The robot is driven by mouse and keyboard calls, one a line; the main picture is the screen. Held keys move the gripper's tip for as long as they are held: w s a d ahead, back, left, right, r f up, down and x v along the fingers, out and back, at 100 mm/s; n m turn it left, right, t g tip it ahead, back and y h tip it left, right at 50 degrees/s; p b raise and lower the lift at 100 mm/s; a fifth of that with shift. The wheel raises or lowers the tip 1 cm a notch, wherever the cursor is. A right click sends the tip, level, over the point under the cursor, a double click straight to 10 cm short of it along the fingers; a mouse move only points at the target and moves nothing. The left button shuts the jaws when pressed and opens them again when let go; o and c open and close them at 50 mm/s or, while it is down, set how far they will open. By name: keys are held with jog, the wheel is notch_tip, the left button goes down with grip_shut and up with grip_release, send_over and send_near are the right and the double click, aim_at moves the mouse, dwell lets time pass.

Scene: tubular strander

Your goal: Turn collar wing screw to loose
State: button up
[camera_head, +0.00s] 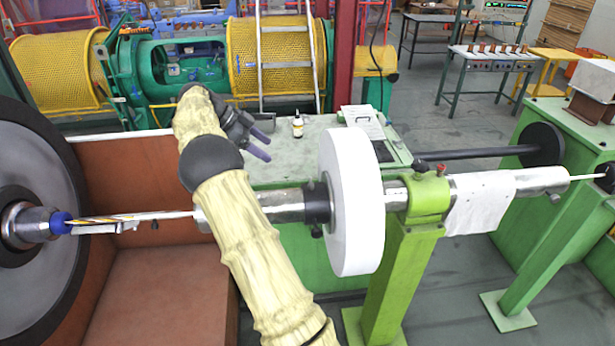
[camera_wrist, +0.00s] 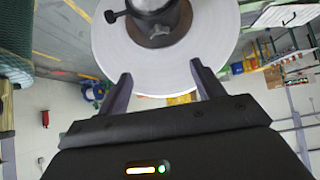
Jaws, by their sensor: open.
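The black collar (camera_head: 316,203) sits on the steel shaft, against the left face of a large white disc (camera_head: 357,200). A small dark screw knob (camera_head: 316,232) sticks out below the collar. I cannot tell how far the screw is turned. My gripper (camera_head: 260,145) is up and left of the collar, apart from it. In the wrist view my gripper (camera_wrist: 161,72) is open and empty, its fingers framing the disc's lower edge.
A green bench (camera_head: 285,160) with a small bottle (camera_head: 298,127) stands behind the shaft. A light green post (camera_head: 400,270) holds the shaft to the right of the disc. A large dark reel (camera_head: 30,200) and a brown-red wall (camera_head: 130,190) are at the left.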

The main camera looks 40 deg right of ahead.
aim_at(311, 181)
jog(key=shift+f, duration=0.1)
jog(key=p+x, duration=0.6)
jog(key=x, duration=1.1)
jog(key=shift+d+f, duration=0.1)
jog(key=shift+d, duration=0.05)
jog(key=c, duration=1)
